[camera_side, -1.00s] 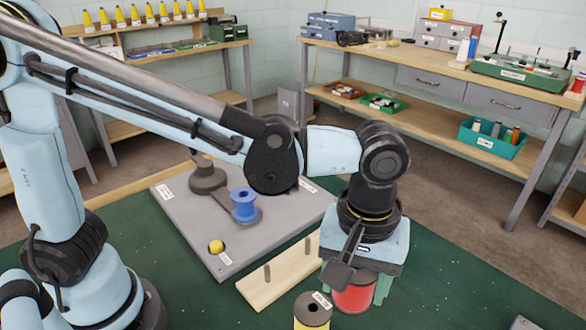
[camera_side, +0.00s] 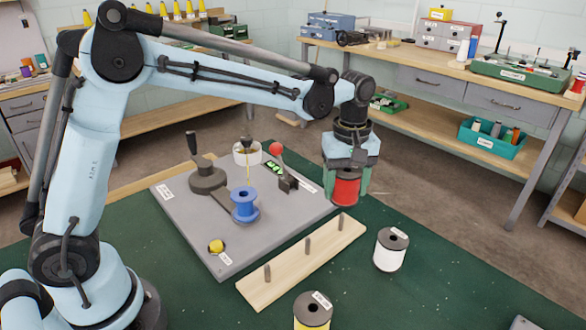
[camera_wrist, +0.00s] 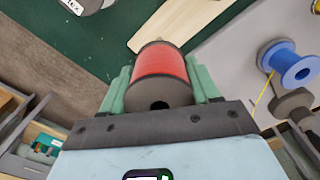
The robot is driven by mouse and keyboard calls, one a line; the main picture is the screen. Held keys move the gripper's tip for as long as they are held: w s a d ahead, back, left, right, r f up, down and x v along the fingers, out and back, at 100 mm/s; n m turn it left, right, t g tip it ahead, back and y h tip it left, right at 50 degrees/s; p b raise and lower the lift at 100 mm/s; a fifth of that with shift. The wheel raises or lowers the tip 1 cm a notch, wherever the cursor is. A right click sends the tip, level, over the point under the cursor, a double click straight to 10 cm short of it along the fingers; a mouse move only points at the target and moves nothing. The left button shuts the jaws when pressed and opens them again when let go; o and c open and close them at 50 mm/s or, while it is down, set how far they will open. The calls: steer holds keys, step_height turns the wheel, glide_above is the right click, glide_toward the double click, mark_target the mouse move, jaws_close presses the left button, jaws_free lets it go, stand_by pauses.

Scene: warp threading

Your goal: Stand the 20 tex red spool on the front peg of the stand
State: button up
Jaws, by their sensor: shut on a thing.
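The red spool (camera_side: 345,188) is held upright in my gripper (camera_side: 346,185), up in the air beyond the far end of the wooden stand. In the wrist view the red spool (camera_wrist: 160,72) sits between the two green fingers of my gripper (camera_wrist: 160,85), which press on its sides. Its label is not visible. The wooden stand (camera_side: 290,272) lies on the green mat with several bare upright pegs in a row.
A white spool (camera_side: 391,250) stands right of the stand, and a yellow spool (camera_side: 312,312) stands at its near end. A grey plate (camera_side: 215,245) to the left carries a blue spool (camera_side: 244,204), a yellow button (camera_side: 216,246) and a red-knobbed lever (camera_side: 278,150).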

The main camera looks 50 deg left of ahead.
mark_target(342, 215)
steer(key=shift+f, duration=3.55)
steer(key=shift+f, duration=0.75)
steer(key=o, duration=1.2)
steer(key=shift+c, duration=0.2)
steer(key=shift+r, duration=0.15)
